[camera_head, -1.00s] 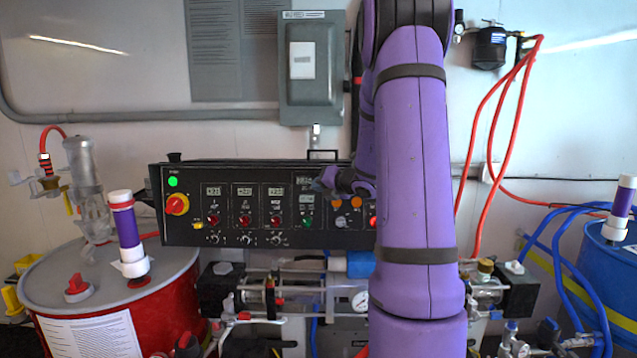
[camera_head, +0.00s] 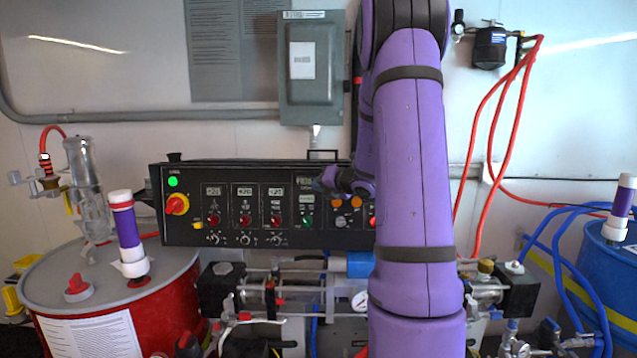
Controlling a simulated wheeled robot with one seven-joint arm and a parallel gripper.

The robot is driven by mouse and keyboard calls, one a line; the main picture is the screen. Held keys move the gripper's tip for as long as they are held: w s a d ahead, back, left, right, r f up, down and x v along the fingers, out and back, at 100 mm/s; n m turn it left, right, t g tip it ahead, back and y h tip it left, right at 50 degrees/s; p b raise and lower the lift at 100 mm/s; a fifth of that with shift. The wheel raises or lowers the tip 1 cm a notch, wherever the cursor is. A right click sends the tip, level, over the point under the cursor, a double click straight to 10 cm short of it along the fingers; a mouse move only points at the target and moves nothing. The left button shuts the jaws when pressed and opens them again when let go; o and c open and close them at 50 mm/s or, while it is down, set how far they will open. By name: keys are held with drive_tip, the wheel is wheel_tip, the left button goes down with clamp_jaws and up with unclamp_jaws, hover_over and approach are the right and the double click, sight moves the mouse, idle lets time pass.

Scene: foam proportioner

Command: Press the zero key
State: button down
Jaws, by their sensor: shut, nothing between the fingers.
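The black control panel (camera_head: 210,173) stands in the middle of the view, with small displays, several red knobs, a green knob and a row of orange buttons. My gripper (camera_head: 322,184) is shut and empty. No key marked zero can be made out; my arm hides the panel's right part.
A red drum (camera_head: 170,311) stands at the left and a blue drum (camera_head: 607,265) at the right. Pumps and pipes (camera_head: 280,290) lie below the panel. A grey electrical box (camera_head: 312,100) hangs above. Red hoses (camera_head: 500,110) hang on the right wall.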

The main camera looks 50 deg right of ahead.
drive_tip(key=shift+w+d+f, duration=0.1)
drive_tip(key=shift+w+d, duration=0.15)
drive_tip(key=shift+d, duration=0.1)
idle(1.5)
drive_tip(key=shift+a+f, duration=0.1)
drive_tip(key=shift+s+a+f, duration=0.25)
drive_tip(key=shift+s+a, duration=0.1)
drive_tip(key=shift+s, duration=0.05)
idle(0.3)
drive_tip(key=s+a, duration=0.1)
drive_tip(key=a, duration=0.1)
drive_tip(key=s+a+r, duration=0.1)
drive_tip(key=s+a, duration=0.1)
drive_tip(key=shift+r, duration=0.2)
drive_tip(key=shift+r, duration=0.1)
idle(0.9)
